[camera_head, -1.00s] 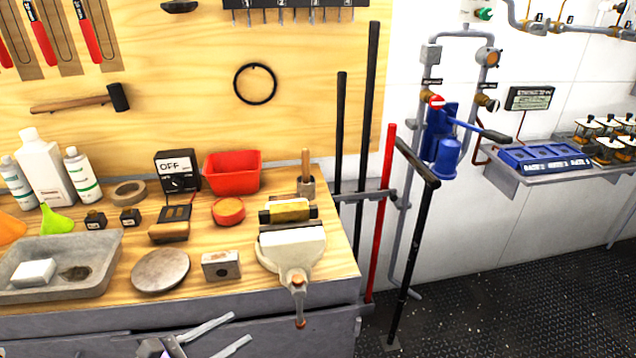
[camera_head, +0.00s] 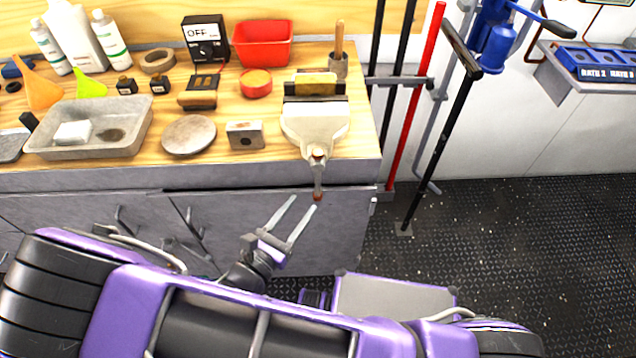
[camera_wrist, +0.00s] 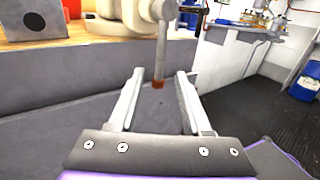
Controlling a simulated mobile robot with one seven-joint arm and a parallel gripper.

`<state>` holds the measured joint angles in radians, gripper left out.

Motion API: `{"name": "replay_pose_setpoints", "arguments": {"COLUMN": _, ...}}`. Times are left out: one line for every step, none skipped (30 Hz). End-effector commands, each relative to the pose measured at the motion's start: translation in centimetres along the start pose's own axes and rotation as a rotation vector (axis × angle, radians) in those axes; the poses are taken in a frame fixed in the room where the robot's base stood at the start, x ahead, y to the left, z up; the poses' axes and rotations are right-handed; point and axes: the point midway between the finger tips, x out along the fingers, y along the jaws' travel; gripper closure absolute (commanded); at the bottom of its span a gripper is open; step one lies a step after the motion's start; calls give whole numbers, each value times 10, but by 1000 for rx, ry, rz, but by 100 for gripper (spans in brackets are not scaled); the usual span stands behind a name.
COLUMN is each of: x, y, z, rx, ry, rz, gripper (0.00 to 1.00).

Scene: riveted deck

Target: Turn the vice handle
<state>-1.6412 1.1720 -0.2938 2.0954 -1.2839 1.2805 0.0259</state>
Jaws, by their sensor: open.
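The cream vice (camera_head: 314,125) sits at the bench's front right edge, its jaws around a yellow block (camera_head: 316,84). Its handle (camera_head: 318,180) hangs straight down over the front edge, with a reddish knob at the lower end. My gripper (camera_head: 303,203) is open and empty, its fingertips close to the handle's lower end. In the wrist view the handle (camera_wrist: 161,50) hangs beyond and between the open fingertips of my gripper (camera_wrist: 160,73). I cannot tell whether they touch it. The vice body is only partly in the wrist view.
On the bench (camera_head: 220,165) stand a grey tray (camera_head: 135,135), a round stone disc (camera_head: 189,135), a metal block (camera_head: 245,135) and a red bin (camera_head: 262,42). Grey cabinet doors (camera_head: 330,235) lie behind the gripper. A black post (camera_head: 440,150) stands right; dark floor beyond is open.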

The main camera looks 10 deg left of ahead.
Motion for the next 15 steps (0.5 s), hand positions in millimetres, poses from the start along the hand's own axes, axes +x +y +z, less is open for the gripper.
{"name": "replay_pose_setpoints", "arguments": {"x": 12, "y": -1, "z": 0, "rx": 0, "ry": -3, "rz": -4, "gripper": 52}}
{"name": "replay_pose_setpoints", "arguments": {"x": 18, "y": -1, "z": 0, "rx": 0, "ry": -2, "rz": -4, "gripper": 52}}
{"name": "replay_pose_setpoints", "arguments": {"x": 27, "y": -1, "z": 0, "rx": 0, "ry": -2, "rz": -3, "gripper": 52}}
{"name": "replay_pose_setpoints", "arguments": {"x": 33, "y": -1, "z": 0, "rx": 0, "ry": -2, "rz": -3, "gripper": 52}}
{"name": "replay_pose_setpoints", "arguments": {"x": 39, "y": 0, "z": 0, "rx": 0, "ry": -1, "rz": -2, "gripper": 52}}
{"name": "replay_pose_setpoints", "arguments": {"x": 46, "y": -1, "z": 0, "rx": 0, "ry": -2, "rz": -3, "gripper": 52}}
{"name": "replay_pose_setpoints", "arguments": {"x": 51, "y": -1, "z": 0, "rx": 0, "ry": -2, "rz": -2, "gripper": 52}}
{"name": "replay_pose_setpoints", "arguments": {"x": 55, "y": 0, "z": 0, "rx": 1, "ry": -1, "rz": -1, "gripper": 52}}
{"name": "replay_pose_setpoints", "arguments": {"x": 61, "y": 0, "z": 0, "rx": 2, "ry": 0, "rz": -2, "gripper": 52}}
{"name": "replay_pose_setpoints", "arguments": {"x": 64, "y": 0, "z": 0, "rx": 2, "ry": -1, "rz": -2, "gripper": 52}}
{"name": "replay_pose_setpoints", "arguments": {"x": 68, "y": 0, "z": 0, "rx": 2, "ry": -1, "rz": -1, "gripper": 52}}
{"name": "replay_pose_setpoints", "arguments": {"x": 71, "y": 0, "z": 0, "rx": 2, "ry": 0, "rz": -1, "gripper": 52}}
{"name": "replay_pose_setpoints", "arguments": {"x": 73, "y": 0, "z": 0, "rx": 2, "ry": 0, "rz": -1, "gripper": 52}}
{"name": "replay_pose_setpoints", "arguments": {"x": 75, "y": 0, "z": 0, "rx": 2, "ry": 0, "rz": -1, "gripper": 52}}
{"name": "replay_pose_setpoints", "arguments": {"x": 77, "y": 0, "z": 0, "rx": 2, "ry": 1, "rz": 0, "gripper": 52}}
